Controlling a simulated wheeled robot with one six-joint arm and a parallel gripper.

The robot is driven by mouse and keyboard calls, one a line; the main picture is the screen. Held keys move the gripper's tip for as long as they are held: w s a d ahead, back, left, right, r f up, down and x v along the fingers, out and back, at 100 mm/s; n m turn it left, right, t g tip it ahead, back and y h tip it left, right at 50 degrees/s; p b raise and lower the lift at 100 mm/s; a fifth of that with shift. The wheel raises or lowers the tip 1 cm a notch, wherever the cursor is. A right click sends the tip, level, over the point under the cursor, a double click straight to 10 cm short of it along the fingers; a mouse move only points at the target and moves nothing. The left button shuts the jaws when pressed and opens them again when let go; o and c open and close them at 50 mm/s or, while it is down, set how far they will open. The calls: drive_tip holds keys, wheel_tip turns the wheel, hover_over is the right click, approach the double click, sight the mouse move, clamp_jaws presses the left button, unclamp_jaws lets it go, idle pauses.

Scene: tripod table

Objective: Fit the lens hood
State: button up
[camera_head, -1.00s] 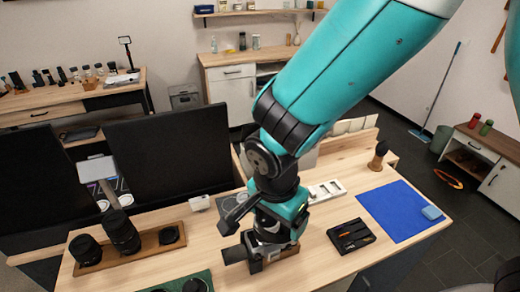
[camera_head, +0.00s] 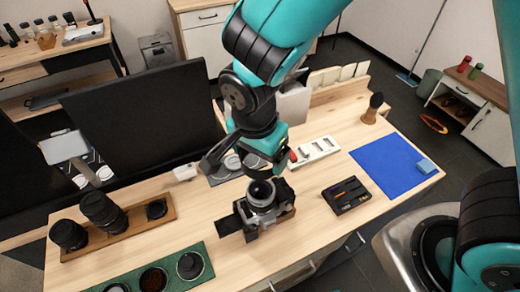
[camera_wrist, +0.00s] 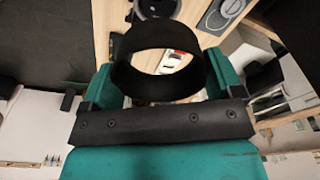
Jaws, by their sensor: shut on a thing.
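A silver-and-black camera (camera_head: 262,210) stands on the wooden table, its lens (camera_head: 260,191) pointing upward. My gripper (camera_head: 262,152) is just above and behind the lens in the head view. It is shut on the black ring-shaped lens hood (camera_wrist: 155,88), which fills the middle of the wrist view between my two fingers (camera_wrist: 160,80). In the head view the hood (camera_head: 258,163) shows only as a dark edge under the gripper. A gap shows between the hood and the lens there. I cannot tell how well the hood lines up with the lens.
A wooden tray (camera_head: 142,225) with black lenses lies at left. A green mat (camera_head: 215,277) with round items is in front. A black case (camera_head: 346,195) and blue mat (camera_head: 388,160) lie at right. A dark monitor (camera_head: 150,115) stands behind. Bare tabletop lies between the camera and black case.

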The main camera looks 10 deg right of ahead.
sight(261, 190)
drive_tip(key=shift+f+b, duration=3.55)
drive_tip(key=shift+f, duration=1.2)
drive_tip(key=shift+f+b, duration=0.45)
drive_tip(key=shift+f, duration=0.2)
drive_tip(key=o, duration=0.7)
wheel_tip(261, 190, up, 7)
drive_tip(key=p, duration=0.6)
